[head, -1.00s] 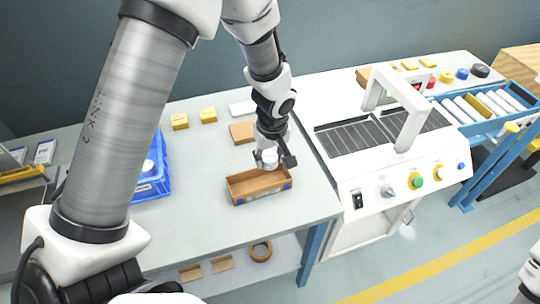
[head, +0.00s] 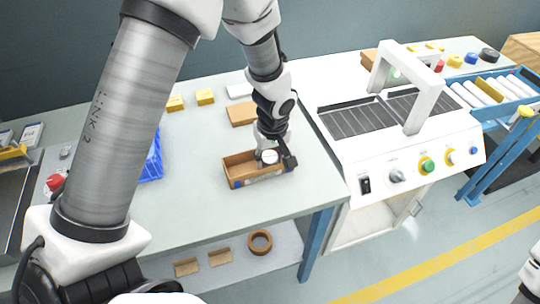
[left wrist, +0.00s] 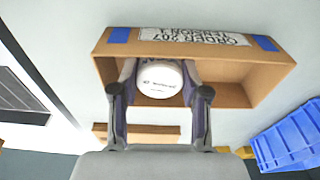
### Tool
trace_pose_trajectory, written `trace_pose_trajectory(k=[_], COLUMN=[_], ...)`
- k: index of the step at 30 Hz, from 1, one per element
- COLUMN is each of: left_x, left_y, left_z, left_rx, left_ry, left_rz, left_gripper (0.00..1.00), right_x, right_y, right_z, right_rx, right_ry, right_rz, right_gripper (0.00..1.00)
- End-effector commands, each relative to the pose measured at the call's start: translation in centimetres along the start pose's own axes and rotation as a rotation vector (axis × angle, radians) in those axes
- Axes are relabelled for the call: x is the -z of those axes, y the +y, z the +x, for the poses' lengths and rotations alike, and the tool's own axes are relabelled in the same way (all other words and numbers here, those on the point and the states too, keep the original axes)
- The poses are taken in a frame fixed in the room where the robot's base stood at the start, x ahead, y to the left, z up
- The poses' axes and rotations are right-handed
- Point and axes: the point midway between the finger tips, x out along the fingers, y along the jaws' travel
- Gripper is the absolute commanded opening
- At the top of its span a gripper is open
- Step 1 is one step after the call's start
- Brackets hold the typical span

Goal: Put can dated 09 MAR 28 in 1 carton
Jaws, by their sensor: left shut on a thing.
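My left gripper (left wrist: 160,100) is shut on a white can (left wrist: 160,79) with small dark print on its top, too small to read. The can also shows in the head view (head: 269,156). The gripper holds it at the open brown carton (head: 238,168), within the carton's outline near one end. In the left wrist view the carton (left wrist: 240,75) has blue tape and a printed label on its side. Whether the can touches the carton floor is hidden. My right gripper is not clearly seen; only a bit of an arm shows at the lower right edge.
A white machine with a grey roller bed (head: 352,120) and a white arch stands right of the carton. A blue crate (head: 153,160) stands to the left. Yellow blocks (head: 205,96) and a flat brown box (head: 241,115) lie behind.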

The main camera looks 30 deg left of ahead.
Motion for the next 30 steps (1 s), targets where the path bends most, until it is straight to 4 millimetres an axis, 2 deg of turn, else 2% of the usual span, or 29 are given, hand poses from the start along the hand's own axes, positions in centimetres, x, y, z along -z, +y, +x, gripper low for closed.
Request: trace_pose_trajectory(k=[9, 10, 12, 23, 26, 30], left_x=[0.0, 0.0, 0.0, 0.0, 0.1, 0.1], left_y=[0.0, 0.0, 0.0, 0.0, 0.1, 0.1], left_z=[0.2, 0.2, 0.2, -0.1, -1.5, -4.9], left_rx=[0.0, 0.0, 0.0, 0.0, -0.002, -0.004], left_ry=[0.0, 0.0, 0.0, 0.001, 0.004, 0.005], left_rz=[0.0, 0.0, 0.0, 0.0, -0.001, -0.002], left_gripper=[0.11, 0.53, 0.75, 0.75, 0.75, 0.75], right_x=[0.0, 0.0, 0.0, 0.0, 0.0, 0.0], right_y=[0.0, 0.0, 0.0, 0.0, 0.0, 0.0], right_z=[0.2, 0.2, 0.2, 0.2, 0.2, 0.2], right_rx=[0.0, 0.0, 0.0, 0.0, 0.0, 0.0], right_ry=[0.0, 0.0, 0.0, 0.0, 0.0, 0.0], right_rz=[0.0, 0.0, 0.0, 0.0, 0.0, 0.0], right_gripper=[0.75, 0.75, 0.75, 0.75, 0.75, 0.75])
